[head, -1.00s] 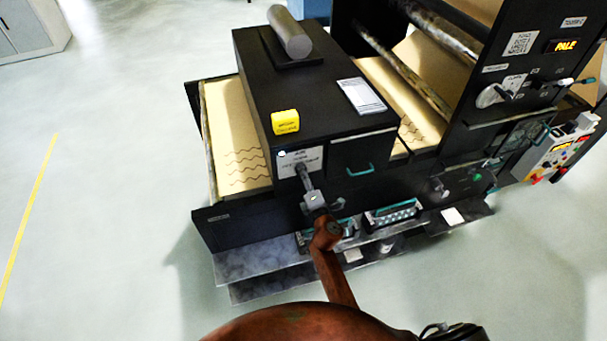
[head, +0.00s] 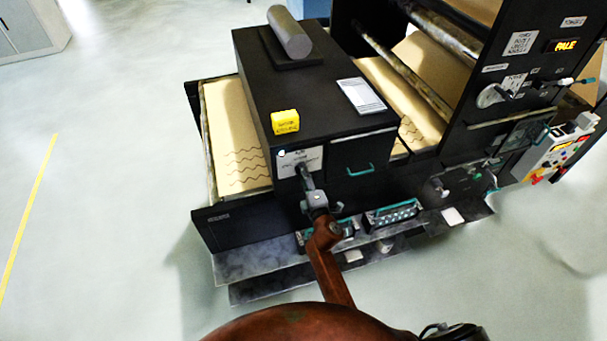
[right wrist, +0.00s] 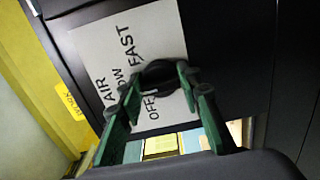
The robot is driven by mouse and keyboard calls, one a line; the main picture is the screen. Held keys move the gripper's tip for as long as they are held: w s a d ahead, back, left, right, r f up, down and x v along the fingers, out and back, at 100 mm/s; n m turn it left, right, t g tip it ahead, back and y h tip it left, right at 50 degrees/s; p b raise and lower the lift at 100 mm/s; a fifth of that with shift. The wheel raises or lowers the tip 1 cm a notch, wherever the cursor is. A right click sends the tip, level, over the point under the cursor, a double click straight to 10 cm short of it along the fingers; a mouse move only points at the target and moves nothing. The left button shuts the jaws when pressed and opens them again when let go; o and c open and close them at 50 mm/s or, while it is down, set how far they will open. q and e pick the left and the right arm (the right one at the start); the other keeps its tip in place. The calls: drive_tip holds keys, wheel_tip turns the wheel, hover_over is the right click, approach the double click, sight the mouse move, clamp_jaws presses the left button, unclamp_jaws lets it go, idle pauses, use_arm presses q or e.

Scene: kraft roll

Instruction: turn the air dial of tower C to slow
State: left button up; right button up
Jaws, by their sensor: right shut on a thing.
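The air dial (right wrist: 158,72) is a dark round knob on a pale label plate (right wrist: 112,42) marked AIR, FAST, OFF and a partly hidden word ending in OW. My right gripper (right wrist: 160,82) has its green fingers on either side of the knob and is shut on it. Which word the dial points at cannot be made out. My left gripper is not in view.
A yellow block (head: 285,121), a white card (head: 361,96) and a grey cylinder (head: 289,33) are on the cabinet top. A drawer with a teal handle (head: 360,170) is right of my gripper.

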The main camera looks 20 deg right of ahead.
drive_tip(key=o, duration=1.1)
drive_tip(key=shift+s+d, duration=0.1)
drive_tip(key=shift+d, duration=0.1)
drive_tip(key=shift+o, duration=0.3)
drive_tip(key=shift+a, duration=0.1)
drive_tip(key=s, duration=1.2)
